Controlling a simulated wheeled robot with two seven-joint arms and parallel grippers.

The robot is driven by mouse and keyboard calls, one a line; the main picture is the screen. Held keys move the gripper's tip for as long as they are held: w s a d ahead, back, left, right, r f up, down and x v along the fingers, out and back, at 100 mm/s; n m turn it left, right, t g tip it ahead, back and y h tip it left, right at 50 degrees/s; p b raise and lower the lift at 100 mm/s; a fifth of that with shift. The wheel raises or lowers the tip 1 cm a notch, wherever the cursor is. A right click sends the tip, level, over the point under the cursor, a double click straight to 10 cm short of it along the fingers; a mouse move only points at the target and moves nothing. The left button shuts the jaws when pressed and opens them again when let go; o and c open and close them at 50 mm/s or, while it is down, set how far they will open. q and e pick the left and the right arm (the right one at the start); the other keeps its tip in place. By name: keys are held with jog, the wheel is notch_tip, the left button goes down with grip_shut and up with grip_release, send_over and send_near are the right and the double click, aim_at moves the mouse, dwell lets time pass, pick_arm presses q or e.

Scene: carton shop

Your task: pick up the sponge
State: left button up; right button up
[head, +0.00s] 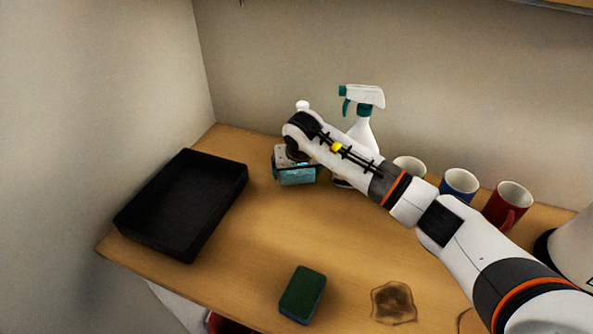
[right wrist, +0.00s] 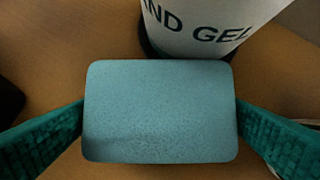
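A sponge (head: 303,294) with a dark green top and blue sides lies flat near the table's front edge, apart from my grippers. My right gripper (head: 295,170) is at the back of the table, pointing down. A light blue speckled block (right wrist: 160,112) sits between its two teal fingers, which meet the block's left and right sides with no gap visible. The block also shows below the gripper in the head view (head: 295,178). Whether it is clear of the table is hard to tell. My left gripper is not in view.
A white hand gel bottle (right wrist: 195,25) stands close beside the block. A spray bottle (head: 362,125) and several mugs, one red (head: 503,210), stand along the back and right. A black tray (head: 140,222) is at left. A brown stain (head: 393,302) marks the front. The middle is clear.

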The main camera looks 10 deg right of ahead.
jog(key=c, duration=0.7)
jog(key=shift+r, duration=0.35)
